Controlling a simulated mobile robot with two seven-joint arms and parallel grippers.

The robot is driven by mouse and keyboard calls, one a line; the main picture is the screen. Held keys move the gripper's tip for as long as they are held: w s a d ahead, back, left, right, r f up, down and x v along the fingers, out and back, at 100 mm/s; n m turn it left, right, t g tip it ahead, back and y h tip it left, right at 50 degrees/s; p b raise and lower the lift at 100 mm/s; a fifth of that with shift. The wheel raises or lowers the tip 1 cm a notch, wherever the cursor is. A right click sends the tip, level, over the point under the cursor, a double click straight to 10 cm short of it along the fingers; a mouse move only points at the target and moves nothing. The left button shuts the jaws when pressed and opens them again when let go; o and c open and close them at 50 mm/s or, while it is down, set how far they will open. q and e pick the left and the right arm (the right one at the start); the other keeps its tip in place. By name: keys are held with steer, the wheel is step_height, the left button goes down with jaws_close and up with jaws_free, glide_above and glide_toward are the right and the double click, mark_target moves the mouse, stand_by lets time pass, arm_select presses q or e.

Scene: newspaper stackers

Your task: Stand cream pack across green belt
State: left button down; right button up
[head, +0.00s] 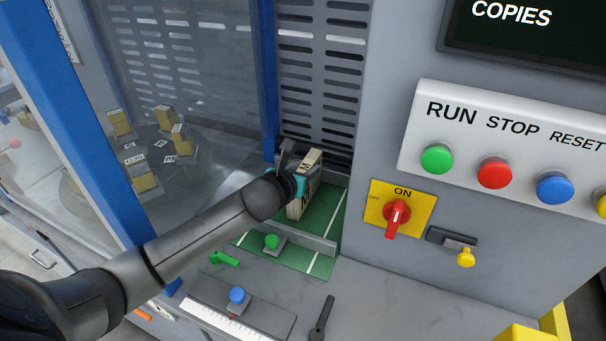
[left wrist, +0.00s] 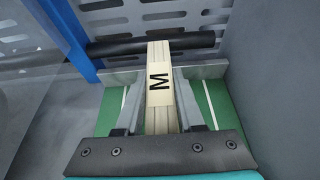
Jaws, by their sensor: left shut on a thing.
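The cream pack (head: 305,185) stands upright on its narrow side at the green belt (head: 327,217), with a letter M on its edge. My left gripper (head: 294,183) is shut on it. In the left wrist view the cream pack (left wrist: 160,85) is between the two fingers of my left gripper (left wrist: 158,108), and the green belt (left wrist: 214,100) shows on both sides. Whether the pack's lower edge touches the belt is hard to tell. My right gripper is not in view.
A slotted grey wall and a dark roller (left wrist: 200,41) stand behind the pack. A blue post (head: 268,80) is close on the left. A low metal bar (head: 310,238) with a green knob (head: 271,241) crosses the belt in front. The control panel (head: 510,150) is at right.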

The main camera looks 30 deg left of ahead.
arm_select(q)
steer(key=shift+r, duration=0.15)
steer(key=c, duration=0.9)
jaws_free()
steer(key=shift+f, duration=0.2)
steer(key=o, duration=0.4)
steer(key=shift+r, duration=0.15)
steer(key=p+v, duration=0.2)
steer(key=v, duration=1)
